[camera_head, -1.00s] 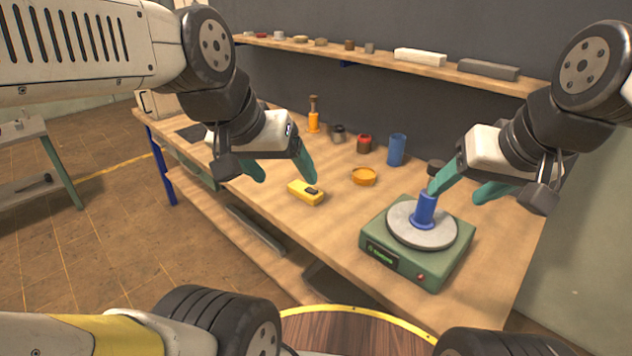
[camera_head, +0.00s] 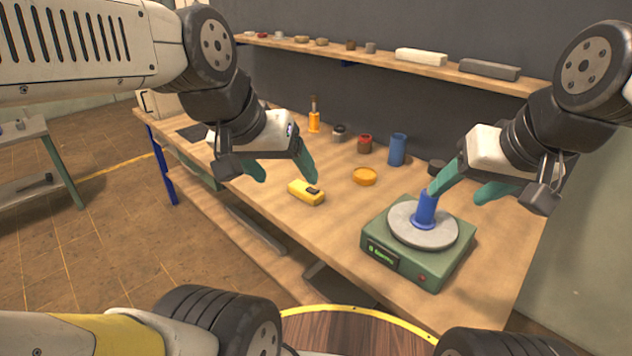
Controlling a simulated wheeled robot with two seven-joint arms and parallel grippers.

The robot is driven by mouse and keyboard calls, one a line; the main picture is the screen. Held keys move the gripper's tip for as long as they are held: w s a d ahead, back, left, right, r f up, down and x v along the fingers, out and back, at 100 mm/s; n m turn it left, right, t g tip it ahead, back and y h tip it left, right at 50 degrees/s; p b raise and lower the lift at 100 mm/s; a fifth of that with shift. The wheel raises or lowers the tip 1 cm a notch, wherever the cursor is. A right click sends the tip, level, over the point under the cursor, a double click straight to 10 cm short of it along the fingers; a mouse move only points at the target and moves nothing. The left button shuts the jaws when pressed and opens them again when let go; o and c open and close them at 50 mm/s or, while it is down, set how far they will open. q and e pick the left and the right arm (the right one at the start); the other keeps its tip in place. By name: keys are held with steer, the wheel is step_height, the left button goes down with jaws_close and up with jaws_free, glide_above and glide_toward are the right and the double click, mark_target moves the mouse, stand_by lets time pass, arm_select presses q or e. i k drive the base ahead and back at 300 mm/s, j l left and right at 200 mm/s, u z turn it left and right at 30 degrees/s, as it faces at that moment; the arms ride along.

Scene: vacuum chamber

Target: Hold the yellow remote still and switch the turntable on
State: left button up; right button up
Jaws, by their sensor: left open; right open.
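The yellow remote (camera_head: 306,193) lies on the workbench left of the turntable, with a dark patch at its right end. The turntable (camera_head: 420,268) is a green box with a grey round plate, a lit green display and a small red button on its front. A blue spool-like piece (camera_head: 425,208) stands on the plate. My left gripper (camera_head: 282,175) is open and empty, its teal fingers behind and above the remote, apart from it. My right gripper (camera_head: 458,190) is open; its left fingertip is beside the top of the blue piece, and I cannot tell whether they touch.
On the workbench (camera_head: 255,195) behind stand an orange dish (camera_head: 364,176), a blue cup (camera_head: 397,149), a red-topped jar (camera_head: 365,143), a dark jar (camera_head: 338,133) and an orange-handled tool (camera_head: 314,121). A wall shelf (camera_head: 390,66) runs above. The bench front around the remote is clear.

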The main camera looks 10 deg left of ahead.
mark_target(311, 190)
steer(key=i+j+z, duration=0.2)
steer(key=j, duration=0.45)
steer(key=i+j+z, duration=0.15)
steer(key=j, duration=0.45)
steer(key=j+z, duration=0.2)
steer(key=j, duration=0.45)
